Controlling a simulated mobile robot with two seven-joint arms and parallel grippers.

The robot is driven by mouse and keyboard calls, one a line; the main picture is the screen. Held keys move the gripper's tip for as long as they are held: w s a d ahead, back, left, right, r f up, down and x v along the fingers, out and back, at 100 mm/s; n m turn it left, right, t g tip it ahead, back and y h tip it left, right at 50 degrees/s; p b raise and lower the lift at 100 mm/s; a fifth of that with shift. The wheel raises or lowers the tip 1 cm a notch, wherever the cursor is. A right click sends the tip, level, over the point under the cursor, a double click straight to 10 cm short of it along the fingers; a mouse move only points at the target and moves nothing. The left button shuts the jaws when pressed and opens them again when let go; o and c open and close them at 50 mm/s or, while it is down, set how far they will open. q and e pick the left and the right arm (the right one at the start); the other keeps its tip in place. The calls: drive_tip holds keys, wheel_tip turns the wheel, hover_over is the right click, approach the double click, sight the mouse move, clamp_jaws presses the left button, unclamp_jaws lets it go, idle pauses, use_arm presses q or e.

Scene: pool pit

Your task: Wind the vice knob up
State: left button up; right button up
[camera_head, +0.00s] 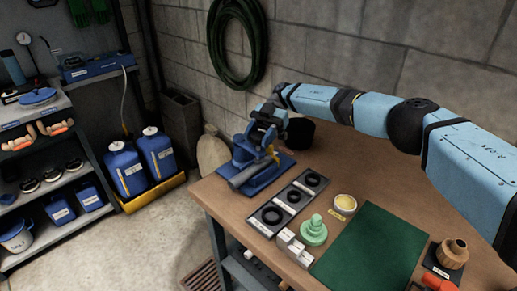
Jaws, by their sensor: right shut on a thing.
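The blue vice (258,174) stands on a blue base at the far left corner of the wooden bench. My right gripper (266,140) reaches over the bench from the right and is at the top of the vice. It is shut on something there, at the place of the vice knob. The knob itself is small and mostly hidden by the gripper, so I cannot tell its angle. A grey pipe-like piece lies at the vice's front. My left gripper is not in view.
On the bench (356,195) are a tray of black rings (289,203), a green stepped fitting (314,230), white boxes (293,247), a yellow-lidded tin (345,204), a green mat (371,250) and a brown fitting (452,253). A black pot (300,134) stands behind the vice.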

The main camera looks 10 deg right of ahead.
drive_tip(key=shift+f+n+g+h+b, duration=0.4)
drive_tip(key=shift+f+b, duration=0.1)
drive_tip(key=shift+b, duration=0.05)
drive_tip(key=shift+s+r+b, duration=0.1)
drive_tip(key=shift+r+b, duration=0.1)
drive_tip(key=shift+b, duration=0.1)
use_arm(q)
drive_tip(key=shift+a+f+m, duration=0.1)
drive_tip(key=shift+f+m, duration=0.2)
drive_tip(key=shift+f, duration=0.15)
use_arm(e)
drive_tip(key=shift+n, duration=0.3)
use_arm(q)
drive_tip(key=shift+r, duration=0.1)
use_arm(e)
drive_tip(key=o, duration=0.8)
drive_tip(key=shift+g, duration=0.3)
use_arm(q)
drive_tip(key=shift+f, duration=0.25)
use_arm(e)
drive_tip(key=shift+o, duration=0.2)
drive_tip(key=shift+r, duration=0.1)
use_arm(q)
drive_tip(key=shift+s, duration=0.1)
use_arm(e)
drive_tip(key=shift+r, duration=0.1)
